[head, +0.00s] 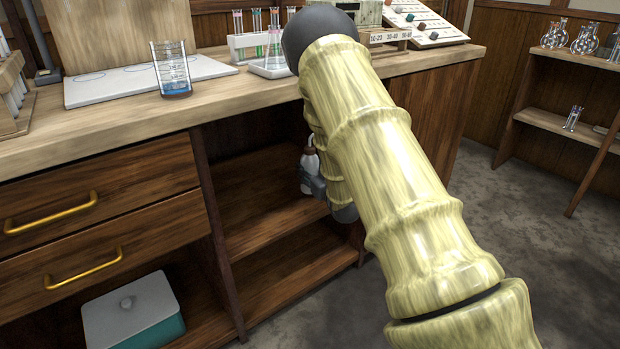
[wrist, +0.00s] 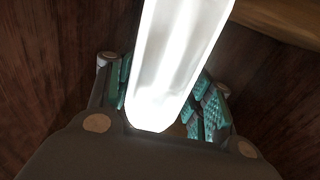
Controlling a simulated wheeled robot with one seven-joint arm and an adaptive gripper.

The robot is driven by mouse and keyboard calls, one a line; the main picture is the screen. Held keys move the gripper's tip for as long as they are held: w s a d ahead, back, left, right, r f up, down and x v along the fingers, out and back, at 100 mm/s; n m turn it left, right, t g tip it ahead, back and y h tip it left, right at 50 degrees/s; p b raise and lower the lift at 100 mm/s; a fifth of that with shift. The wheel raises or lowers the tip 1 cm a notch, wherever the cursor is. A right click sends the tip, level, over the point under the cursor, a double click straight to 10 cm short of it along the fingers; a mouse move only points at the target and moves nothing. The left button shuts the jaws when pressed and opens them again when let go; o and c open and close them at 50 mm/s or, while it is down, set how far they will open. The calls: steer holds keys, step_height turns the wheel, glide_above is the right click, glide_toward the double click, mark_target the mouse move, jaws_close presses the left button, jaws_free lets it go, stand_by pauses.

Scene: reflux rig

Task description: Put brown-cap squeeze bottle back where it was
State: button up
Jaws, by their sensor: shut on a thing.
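The squeeze bottle (head: 311,160) has a white body and a brown cap. It is upright or nearly so in the head view, in the open shelf bay under the bench top. My gripper (head: 309,180) is shut on it, low on its body. In the wrist view the white bottle (wrist: 178,60) stands between my gripper's teal finger pads (wrist: 170,103). My arm hides part of the bay, and I cannot tell whether the bottle's base touches the shelf board (head: 270,222).
The wooden bench top (head: 110,125) overhangs the bay. On it stand a beaker with blue liquid (head: 172,72) and a test tube rack (head: 243,44). A teal box with a grey lid (head: 130,310) sits in the lower left bay. The visible part of the middle shelf is clear.

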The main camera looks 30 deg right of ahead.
step_height(320, 180, down, 2)
steer(key=shift+f+b, duration=0.1)
steer(key=shift+b, duration=0.3)
steer(key=shift+r, duration=0.2)
steer(key=shift+f, duration=0.1)
steer(key=o, duration=0.7)
